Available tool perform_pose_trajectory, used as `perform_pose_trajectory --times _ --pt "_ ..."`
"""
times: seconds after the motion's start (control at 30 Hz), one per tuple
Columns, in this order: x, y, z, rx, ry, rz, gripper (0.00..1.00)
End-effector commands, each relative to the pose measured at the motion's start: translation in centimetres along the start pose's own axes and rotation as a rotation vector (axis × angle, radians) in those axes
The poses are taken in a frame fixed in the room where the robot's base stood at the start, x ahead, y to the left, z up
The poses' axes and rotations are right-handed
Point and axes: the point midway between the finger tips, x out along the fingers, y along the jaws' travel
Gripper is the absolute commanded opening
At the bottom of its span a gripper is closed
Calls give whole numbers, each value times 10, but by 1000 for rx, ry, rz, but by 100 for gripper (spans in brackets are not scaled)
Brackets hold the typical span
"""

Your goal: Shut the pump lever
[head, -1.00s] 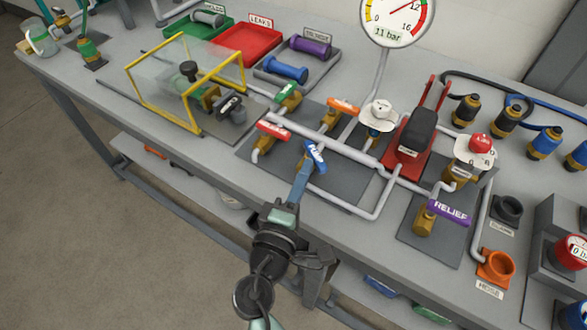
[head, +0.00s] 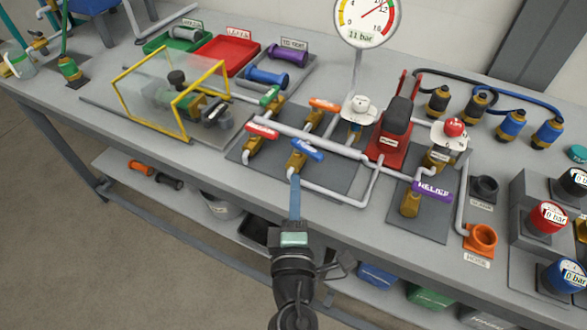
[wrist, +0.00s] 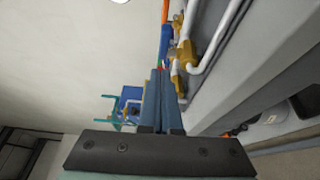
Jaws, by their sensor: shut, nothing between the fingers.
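The blue pump lever (head: 307,150) sits on a brass valve (head: 297,163) near the front of the bench. It lies crosswise over the valve body, about parallel to the red lever (head: 261,131) on its left. Its lettering is too small to read now. My gripper (head: 294,178) is shut and empty, its blue fingers just in front of and below the valve. I cannot tell from the head view whether the tips touch it. In the wrist view the shut fingers (wrist: 160,100) point toward brass valves and pipes, and hide part of them.
An orange lever (head: 325,104), a green lever (head: 270,95) and a purple relief lever (head: 432,191) stand nearby. The gauge (head: 366,16) reads 11 bar.

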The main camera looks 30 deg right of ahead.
Motion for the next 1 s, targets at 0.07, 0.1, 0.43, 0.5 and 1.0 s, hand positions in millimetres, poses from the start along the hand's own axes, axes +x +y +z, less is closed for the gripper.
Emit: perform_pose_trajectory --times 0.07,0.1,0.43,0.5,1.0 --pt "-14 -3 11 -2 -3 -3 0" --pt "-21 -3 16 -1 -3 -3 0" --pt "-60 -2 44 0 -3 -1 0" --pt "-63 -1 46 1 -2 0 0" --pt "-67 0 49 1 -1 0 0"
